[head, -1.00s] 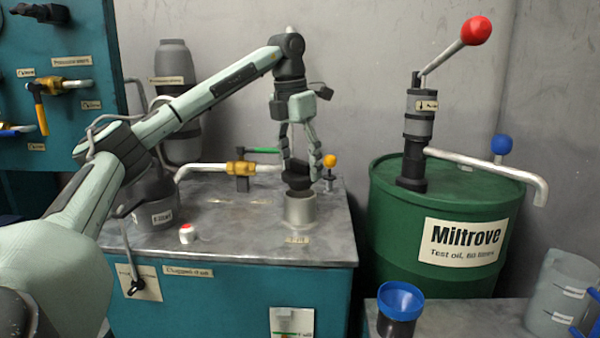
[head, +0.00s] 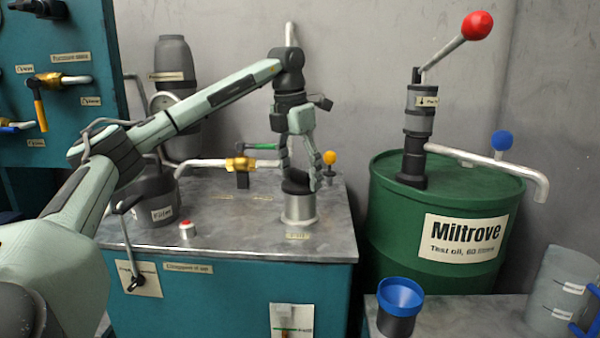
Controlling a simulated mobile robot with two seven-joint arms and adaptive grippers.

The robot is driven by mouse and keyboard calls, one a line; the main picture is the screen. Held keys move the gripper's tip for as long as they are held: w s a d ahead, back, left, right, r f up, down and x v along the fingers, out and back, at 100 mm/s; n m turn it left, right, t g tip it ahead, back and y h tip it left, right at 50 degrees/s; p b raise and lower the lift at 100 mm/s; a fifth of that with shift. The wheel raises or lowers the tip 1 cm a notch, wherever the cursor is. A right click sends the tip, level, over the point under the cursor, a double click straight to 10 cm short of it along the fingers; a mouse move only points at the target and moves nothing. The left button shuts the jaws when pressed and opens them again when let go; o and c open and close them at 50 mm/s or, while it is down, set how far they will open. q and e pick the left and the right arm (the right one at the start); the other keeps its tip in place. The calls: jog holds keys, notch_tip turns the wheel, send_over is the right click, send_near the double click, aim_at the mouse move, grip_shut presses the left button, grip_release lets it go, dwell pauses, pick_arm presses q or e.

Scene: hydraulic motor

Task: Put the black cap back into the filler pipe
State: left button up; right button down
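The filler pipe (head: 299,211) is a short, wide grey metal pipe standing on the top of the teal cabinet, near its right side. The black cap (head: 296,187) is at the pipe's mouth and covers the opening. Whether it is fully seated or only resting in the mouth cannot be told. My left gripper (head: 299,180) points down above the pipe, with one finger on each side of the cap, and looks shut on it. The fingers partly hide the cap's upper part. My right gripper is not in view.
A brass valve with a green lever (head: 240,163) lies behind and left of the pipe. A yellow knob (head: 329,158) stands close behind right. A green oil drum (head: 400,228) with a hand pump is to the right.

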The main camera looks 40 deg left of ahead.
aim_at(294, 184)
pick_arm(q)
jog(key=o, duration=0.3)
jog(key=shift+r, duration=0.6)
jog(key=r, duration=0.4)
jog(key=s+r, duration=0.1)
jog(key=r, duration=0.7)
jog(key=shift+s, duration=0.4)
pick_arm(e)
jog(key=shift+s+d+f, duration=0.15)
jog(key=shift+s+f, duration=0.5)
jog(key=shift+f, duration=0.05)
pick_arm(q)
jog(key=shift+f, duration=0.2)
